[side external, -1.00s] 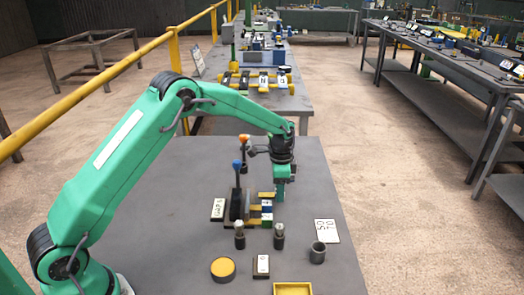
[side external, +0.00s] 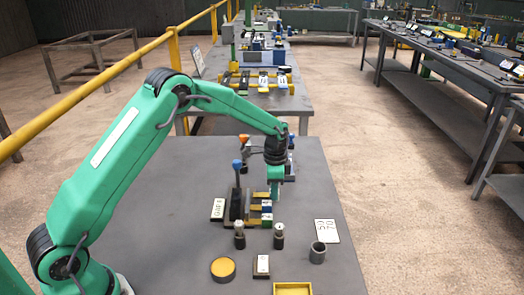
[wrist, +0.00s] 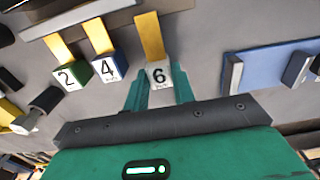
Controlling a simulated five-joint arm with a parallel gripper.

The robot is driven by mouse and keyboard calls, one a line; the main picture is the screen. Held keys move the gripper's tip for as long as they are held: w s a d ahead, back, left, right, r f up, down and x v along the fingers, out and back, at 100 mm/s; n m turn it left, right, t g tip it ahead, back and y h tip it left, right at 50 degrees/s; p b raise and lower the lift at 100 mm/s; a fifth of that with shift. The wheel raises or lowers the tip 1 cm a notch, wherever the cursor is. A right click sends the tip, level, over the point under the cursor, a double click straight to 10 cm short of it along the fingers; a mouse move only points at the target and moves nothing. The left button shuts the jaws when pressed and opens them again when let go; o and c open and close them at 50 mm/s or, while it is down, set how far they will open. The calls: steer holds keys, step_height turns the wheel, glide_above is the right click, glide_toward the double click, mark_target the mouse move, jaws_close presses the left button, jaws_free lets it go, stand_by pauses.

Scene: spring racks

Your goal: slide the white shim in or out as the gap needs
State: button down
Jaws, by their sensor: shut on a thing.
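In the side view my gripper (side external: 274,190) is at the right of the dark rack (side external: 236,206) and hides the white block.
A blue-knobbed lever (side external: 237,165) stands at the rack. Two dark posts (side external: 279,238) and a grey cup (side external: 318,252) stand in front. A yellow tray (side external: 292,289) is at the front edge. The table's left part is clear.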

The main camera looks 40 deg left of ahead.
steer(key=shift+s+a, duration=1)
steer(key=shift+a, duration=0.05)
steer(key=c, duration=1.2)
jaws_free()
steer(key=shift+o, duration=0.2)
steer(key=shift+r, duration=0.15)
step_height(320, 180, up, 8)
steer(key=shift+f, duration=0.2)
